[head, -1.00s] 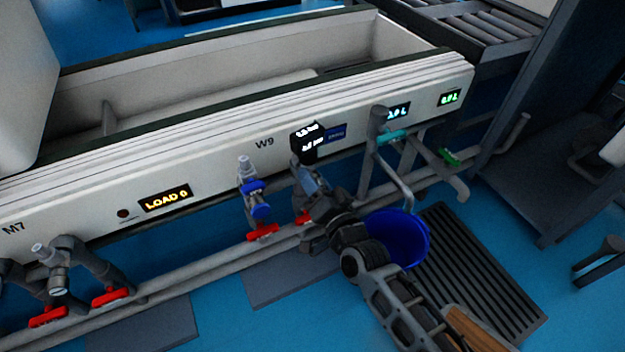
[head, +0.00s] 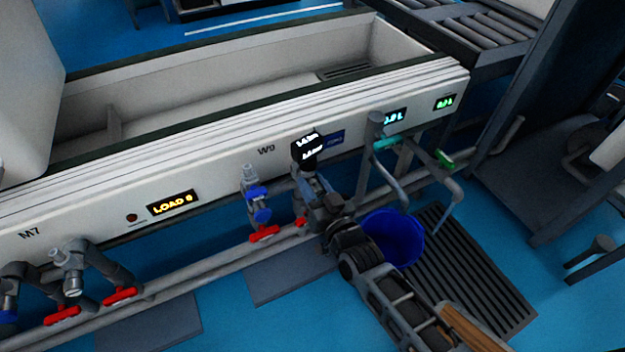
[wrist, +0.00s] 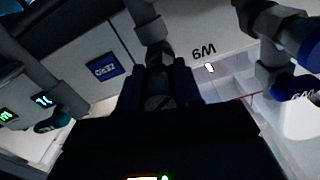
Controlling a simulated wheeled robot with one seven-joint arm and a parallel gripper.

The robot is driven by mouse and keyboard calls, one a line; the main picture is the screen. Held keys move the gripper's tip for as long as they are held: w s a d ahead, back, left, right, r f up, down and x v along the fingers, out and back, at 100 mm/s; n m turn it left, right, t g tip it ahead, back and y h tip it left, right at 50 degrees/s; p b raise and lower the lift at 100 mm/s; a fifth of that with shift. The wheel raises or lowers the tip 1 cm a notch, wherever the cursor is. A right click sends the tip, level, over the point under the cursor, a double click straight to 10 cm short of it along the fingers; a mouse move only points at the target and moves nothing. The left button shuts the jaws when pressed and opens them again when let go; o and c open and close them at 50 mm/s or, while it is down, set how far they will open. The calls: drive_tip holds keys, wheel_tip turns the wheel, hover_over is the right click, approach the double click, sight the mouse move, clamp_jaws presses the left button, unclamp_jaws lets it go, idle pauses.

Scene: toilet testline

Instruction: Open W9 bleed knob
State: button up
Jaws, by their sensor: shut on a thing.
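The W9 label (head: 266,150) is on the white panel of the long trough, and it shows upside down in the wrist view (wrist: 203,52). To its right, a black digital gauge (head: 308,148) sits on top of a grey pipe fitting. My gripper (head: 314,192) is at this fitting, just below the gauge. In the wrist view, the dark jaws (wrist: 160,100) are closed around a small round grey slotted knob (wrist: 158,102) in line with the grey pipe. The knob's far side is hidden by the jaws, and in the head view my gripper covers it.
A blue-handled valve (head: 257,196) stands close left of my gripper. Red lever handles (head: 264,233) line the lower pipe. A blue bucket (head: 395,238) stands right of my forearm by a floor grate (head: 485,285). Taps with teal (head: 387,143) and green (head: 445,159) handles are further right.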

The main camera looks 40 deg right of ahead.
sight(320, 194)
drive_tip(key=n, duration=0.3)
drive_tip(key=n+p, duration=0.1)
drive_tip(key=n, duration=0.1)
drive_tip(key=shift+a+r+n, duration=0.1)
drive_tip(key=shift+r+n, duration=0.1)
drive_tip(key=shift+n, duration=0.2)
drive_tip(key=n, duration=0.5)
drive_tip(key=shift+w+n, duration=0.1)
drive_tip(key=shift+n, duration=0.2)
drive_tip(key=shift+r, duration=0.1)
drive_tip(key=o, duration=1)
drive_tip(key=shift+o, duration=0.2)
drive_tip(key=shift+p+v, duration=0.85)
drive_tip(key=shift+v, duration=3.1)
